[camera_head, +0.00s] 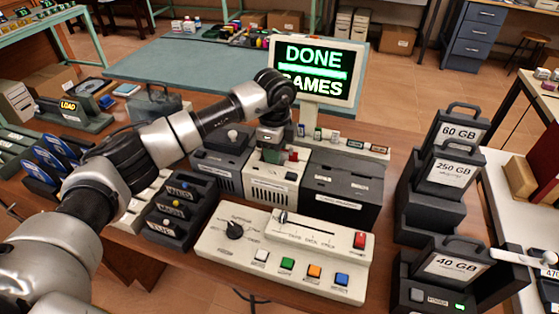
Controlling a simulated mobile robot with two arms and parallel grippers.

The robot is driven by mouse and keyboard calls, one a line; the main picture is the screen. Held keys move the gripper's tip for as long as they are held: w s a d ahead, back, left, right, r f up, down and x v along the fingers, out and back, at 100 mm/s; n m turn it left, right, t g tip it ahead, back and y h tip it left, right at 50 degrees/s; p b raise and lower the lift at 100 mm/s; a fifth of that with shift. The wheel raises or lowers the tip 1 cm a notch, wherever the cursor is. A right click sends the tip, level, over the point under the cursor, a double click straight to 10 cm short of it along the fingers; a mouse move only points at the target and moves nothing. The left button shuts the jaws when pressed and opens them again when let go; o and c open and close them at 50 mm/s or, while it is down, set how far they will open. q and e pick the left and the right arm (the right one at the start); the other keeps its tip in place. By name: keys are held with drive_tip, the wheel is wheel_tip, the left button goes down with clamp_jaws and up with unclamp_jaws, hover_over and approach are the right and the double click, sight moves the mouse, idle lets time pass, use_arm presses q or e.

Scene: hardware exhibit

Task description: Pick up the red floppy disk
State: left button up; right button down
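A small red piece (293,155) shows just right of and below my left gripper (272,141), at the top of the middle beige box. My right gripper is not in view.
A monitor (313,72) reading "DONE" and "GAMES" stands behind the gripper. A dark box (340,188) stands right of the beige box (271,185). A control panel (290,257) with coloured buttons lies in front. Labelled drives (450,172) stand at right.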

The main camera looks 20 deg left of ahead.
use_arm(q)
clamp_jaws()
drive_tip(key=shift+r, duration=0.15)
